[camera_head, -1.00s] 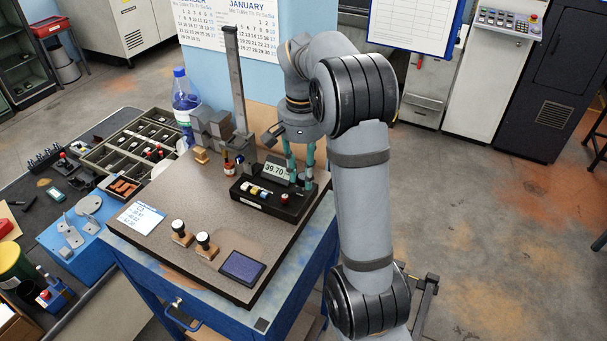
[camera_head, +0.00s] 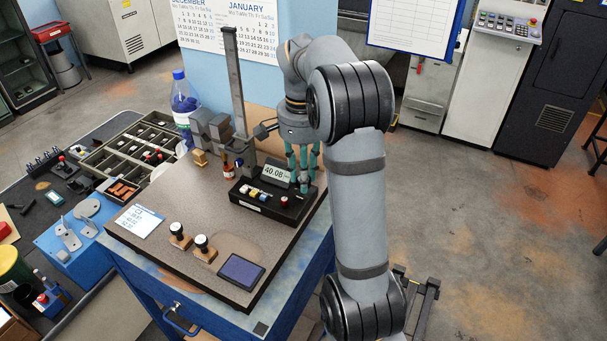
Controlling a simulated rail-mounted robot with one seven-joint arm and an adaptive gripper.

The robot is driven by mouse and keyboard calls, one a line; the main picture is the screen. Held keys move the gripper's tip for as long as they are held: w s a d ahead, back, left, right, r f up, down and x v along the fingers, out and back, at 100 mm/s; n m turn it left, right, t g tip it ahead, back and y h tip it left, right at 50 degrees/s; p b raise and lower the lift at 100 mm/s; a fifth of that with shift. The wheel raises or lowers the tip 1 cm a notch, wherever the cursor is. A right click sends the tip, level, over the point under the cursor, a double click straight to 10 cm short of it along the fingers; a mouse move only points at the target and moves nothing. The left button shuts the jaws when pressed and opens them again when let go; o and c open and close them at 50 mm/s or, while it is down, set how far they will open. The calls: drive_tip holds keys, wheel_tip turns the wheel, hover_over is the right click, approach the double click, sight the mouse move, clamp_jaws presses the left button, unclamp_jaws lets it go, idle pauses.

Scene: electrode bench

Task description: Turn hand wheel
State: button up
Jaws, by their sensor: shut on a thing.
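A height gauge with a tall grey column (camera_head: 237,90) and a black base (camera_head: 262,199) stands on the speckled plate. Its display (camera_head: 275,173) appears to read 40.08. My gripper (camera_head: 304,182) points down at the right end of the base, its teal fingers shut around a small metal part that I take to be the hand wheel (camera_head: 304,188). The fingers hide most of the wheel. A written card (camera_head: 138,222) lies at the plate's left; its small numbers are hard to read.
Two stamps (camera_head: 202,246) and a dark ink pad (camera_head: 241,269) sit near the plate's front. Grey blocks (camera_head: 210,128), a small reddish bottle (camera_head: 239,167) and a water bottle (camera_head: 184,105) stand behind left. The plate's middle is clear.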

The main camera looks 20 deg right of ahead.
drive_tip(key=shift+s+a+f, duration=0.15)
drive_tip(key=o, duration=0.9)
drive_tip(key=shift+r, duration=0.35)
wheel_tip(320, 180, up, 12)
drive_tip(key=shift+a+f, duration=0.1)
drive_tip(key=shift+f, duration=0.1)
drive_tip(key=shift+f, duration=0.15)
wheel_tip(320, 180, down, 12)
drive_tip(key=shift+r, duration=0.15)
